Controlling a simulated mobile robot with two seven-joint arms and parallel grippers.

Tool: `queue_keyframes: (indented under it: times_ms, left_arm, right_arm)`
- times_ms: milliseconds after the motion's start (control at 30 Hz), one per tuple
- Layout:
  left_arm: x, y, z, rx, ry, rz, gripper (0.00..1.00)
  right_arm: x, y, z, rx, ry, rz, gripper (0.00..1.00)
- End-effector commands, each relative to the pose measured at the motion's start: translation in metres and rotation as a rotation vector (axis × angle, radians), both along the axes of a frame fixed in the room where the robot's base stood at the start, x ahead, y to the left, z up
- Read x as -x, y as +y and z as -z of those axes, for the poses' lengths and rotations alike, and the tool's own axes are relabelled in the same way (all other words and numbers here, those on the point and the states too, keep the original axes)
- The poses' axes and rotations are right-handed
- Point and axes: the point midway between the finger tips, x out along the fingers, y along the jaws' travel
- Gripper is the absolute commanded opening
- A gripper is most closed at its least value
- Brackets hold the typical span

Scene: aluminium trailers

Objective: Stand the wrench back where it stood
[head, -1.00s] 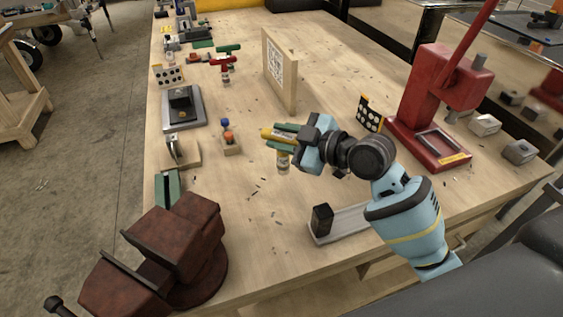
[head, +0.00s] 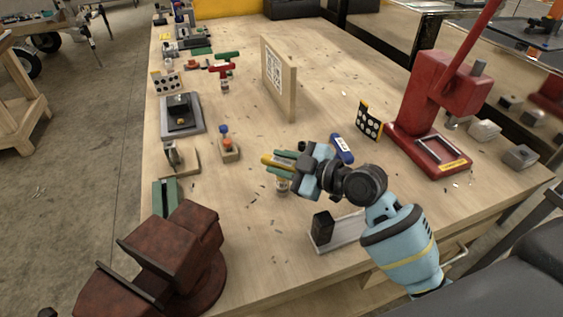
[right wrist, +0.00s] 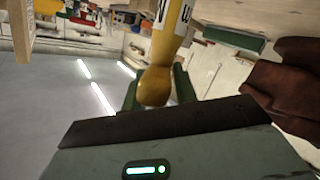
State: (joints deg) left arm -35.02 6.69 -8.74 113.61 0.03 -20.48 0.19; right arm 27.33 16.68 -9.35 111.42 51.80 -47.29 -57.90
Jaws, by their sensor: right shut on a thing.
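The wrench (head: 268,160) looks like a T-handled tool with a yellow bar. A pale labelled part (head: 282,188) hangs below the bar, close over the bench top; I cannot tell whether it touches. My right gripper (head: 285,163) is shut on the yellow bar. In the right wrist view the yellow bar (right wrist: 156,85) lies between the green fingers, with a white lettered label beyond it. Similar red (head: 222,68) and green (head: 228,55) T-handled tools stand upright farther back. My left gripper is not in view.
A blue labelled object (head: 342,149) lies just behind my right gripper. A rusty vise (head: 185,250) stands front left, a red press (head: 440,110) at right, a wooden panel (head: 278,80) behind. A small block with coloured knobs (head: 229,150) stands left. Bench centre is mostly clear.

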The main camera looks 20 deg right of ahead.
Motion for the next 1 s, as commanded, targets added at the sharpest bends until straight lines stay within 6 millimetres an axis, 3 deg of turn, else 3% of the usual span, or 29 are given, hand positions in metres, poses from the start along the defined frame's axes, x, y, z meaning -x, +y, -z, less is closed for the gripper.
queue_keyframes:
  times_ms: [67,100,233,633,1000]
  left_arm:
    - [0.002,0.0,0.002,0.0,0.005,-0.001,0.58]
    - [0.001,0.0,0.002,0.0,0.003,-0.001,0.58]
    - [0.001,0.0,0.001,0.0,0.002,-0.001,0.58]
    - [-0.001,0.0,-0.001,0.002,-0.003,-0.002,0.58]
    - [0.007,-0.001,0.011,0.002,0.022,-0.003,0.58]
  right_arm:
    - [0.0,0.0,0.003,0.0,0.0,0.0,0.0]
    - [0.0,0.0,0.003,0.0,0.002,0.0,0.33]
    - [0.0,0.0,0.002,-0.001,0.001,-0.001,0.5]
    - [0.003,-0.003,-0.001,0.002,0.001,0.001,0.5]
    - [0.054,-0.045,-0.013,0.005,0.005,-0.001,0.5]
